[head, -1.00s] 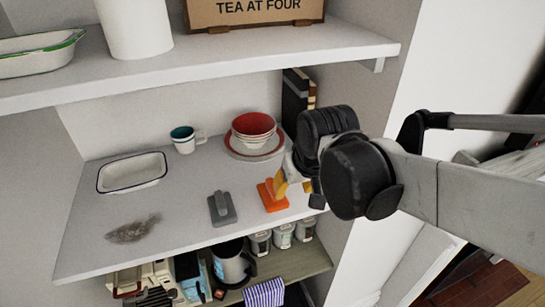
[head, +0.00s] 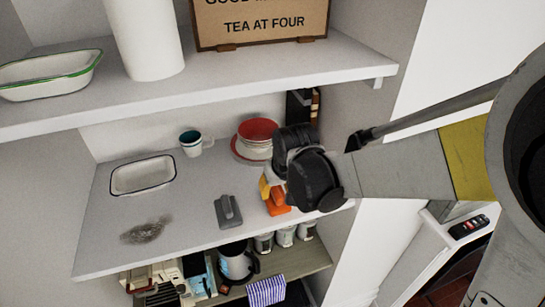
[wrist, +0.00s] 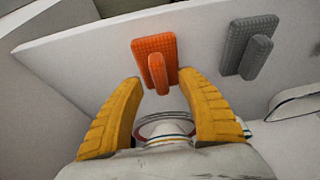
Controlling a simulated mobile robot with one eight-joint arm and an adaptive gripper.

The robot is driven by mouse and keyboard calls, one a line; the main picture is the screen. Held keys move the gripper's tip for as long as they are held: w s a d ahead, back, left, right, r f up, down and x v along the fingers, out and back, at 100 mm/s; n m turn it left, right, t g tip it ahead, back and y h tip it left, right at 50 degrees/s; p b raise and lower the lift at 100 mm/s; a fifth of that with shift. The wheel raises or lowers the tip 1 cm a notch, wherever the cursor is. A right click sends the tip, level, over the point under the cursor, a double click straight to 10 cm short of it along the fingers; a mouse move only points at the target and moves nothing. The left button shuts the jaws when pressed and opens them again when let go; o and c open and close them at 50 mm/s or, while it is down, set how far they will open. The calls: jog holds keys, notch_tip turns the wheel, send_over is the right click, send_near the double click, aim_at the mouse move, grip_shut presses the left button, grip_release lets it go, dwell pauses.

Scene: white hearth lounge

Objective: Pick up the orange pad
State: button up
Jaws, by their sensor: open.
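The orange pad (head: 279,206) has a raised bar handle and rests on the white middle shelf, near its front right. In the wrist view the orange pad (wrist: 142,52) lies just beyond the fingertips, with its handle between their directions. My gripper (head: 264,188) has yellow fingers and is at the pad, partly hiding it in the head view. In the wrist view my gripper (wrist: 159,80) is spread open with nothing between the fingers. I cannot tell whether a finger touches the pad.
A similar grey pad (head: 228,211) lies left of the orange one. Stacked red and white bowls (head: 256,136) stand behind. A mug (head: 191,143), a white enamel tray (head: 142,175) and a grey tuft (head: 146,231) are farther left. An upper shelf (head: 250,86) overhangs.

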jog(key=shift+x, duration=1.1)
grip_shut()
jog(key=shift+r, duration=0.15)
jog(key=r, duration=0.4)
jog(key=shift+s+d+r, duration=0.1)
jog(key=shift+d+r, duration=0.05)
jog(key=shift+d, duration=0.25)
jog(key=s+d+r, duration=0.3)
jog(key=d+r, duration=0.3)
jog(key=d, duration=0.4)
jog(key=shift+s+r+b, duration=0.25)
jog(key=shift+s+b, duration=0.1)
jog(key=shift+b, duration=0.05)
